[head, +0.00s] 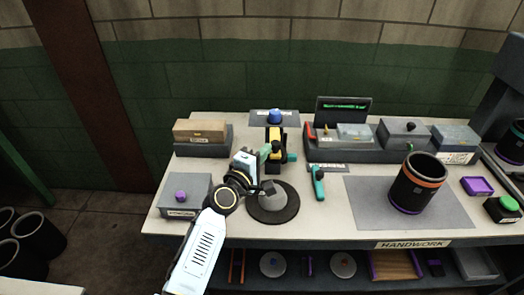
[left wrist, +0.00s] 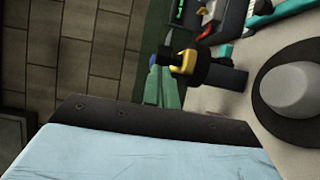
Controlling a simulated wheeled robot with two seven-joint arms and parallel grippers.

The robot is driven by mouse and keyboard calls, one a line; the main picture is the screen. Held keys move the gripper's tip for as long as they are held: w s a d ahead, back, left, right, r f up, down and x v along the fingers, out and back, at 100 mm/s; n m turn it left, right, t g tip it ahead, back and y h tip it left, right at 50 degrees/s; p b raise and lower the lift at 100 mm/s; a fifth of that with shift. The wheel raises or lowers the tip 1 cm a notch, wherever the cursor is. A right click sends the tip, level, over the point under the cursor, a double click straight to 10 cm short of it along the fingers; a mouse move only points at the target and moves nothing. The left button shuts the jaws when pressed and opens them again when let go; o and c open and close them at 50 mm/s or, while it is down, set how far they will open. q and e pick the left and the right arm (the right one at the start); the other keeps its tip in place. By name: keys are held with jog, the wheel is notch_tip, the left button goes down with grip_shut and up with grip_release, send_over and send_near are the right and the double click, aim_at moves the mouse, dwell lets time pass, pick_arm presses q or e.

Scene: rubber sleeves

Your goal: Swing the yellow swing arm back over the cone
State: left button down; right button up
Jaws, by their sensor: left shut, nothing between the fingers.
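The cone (head: 272,197) is a grey rounded stub on a dark round base (head: 291,209) at the front of the bench; it also shows at the right of the left wrist view (left wrist: 294,90). The yellow swing arm (head: 275,133), with black parts, stands behind the cone, clear of it. In the left wrist view the yellow swing arm (left wrist: 184,62) has a dark cylinder beside it. My left gripper (head: 264,154) is shut and empty, its green fingers close beside the swing arm; I cannot tell whether they touch. The fingers (left wrist: 164,88) also show in the left wrist view. My right gripper is out of view.
A small box with a purple knob (head: 181,195) and a tan block on a dark stand (head: 200,130) are at left. A teal-handled tool (head: 318,182) lies right of the cone. A dark sleeve with orange band (head: 418,183) stands on the grey mat (head: 368,205). A rack (head: 354,155) stands behind.

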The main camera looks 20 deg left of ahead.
pick_arm(q)
jog(key=shift+d+r, duration=0.1)
jog(key=shift+d, duration=0.5)
jog(key=d+v, duration=0.1)
jog(key=v, duration=1.1)
jog(key=s+f+m+g+y+b, duration=0.15)
jog(key=s+f+m+g, duration=0.35)
jog(key=f, duration=1.4)
jog(key=s+f+m+g+b, duration=0.35)
jog(key=s+f, duration=0.35)
jog(key=f, duration=1.1)
jog(key=s+a+f+m+g+b, duration=0.1)
jog(key=s+a+f+m+g, duration=0.1)
jog(key=s+f, duration=0.5)
jog(key=s+a+f+m+g+y+b, duration=0.1)
jog(key=s+a+f+m+g, duration=0.1)
jog(key=s+f, duration=0.5)
jog(key=s+a+f+m+g+y+b, duration=0.1)
jog(key=s+f+m+g, duration=0.3)
jog(key=s, duration=1.3)
notch_tip(320, 180, down, 3)
jog(key=shift+a+f+m, duration=0.1)
jog(key=shift+a+m, duration=0.65)
jog(key=shift+a, duration=0.15)
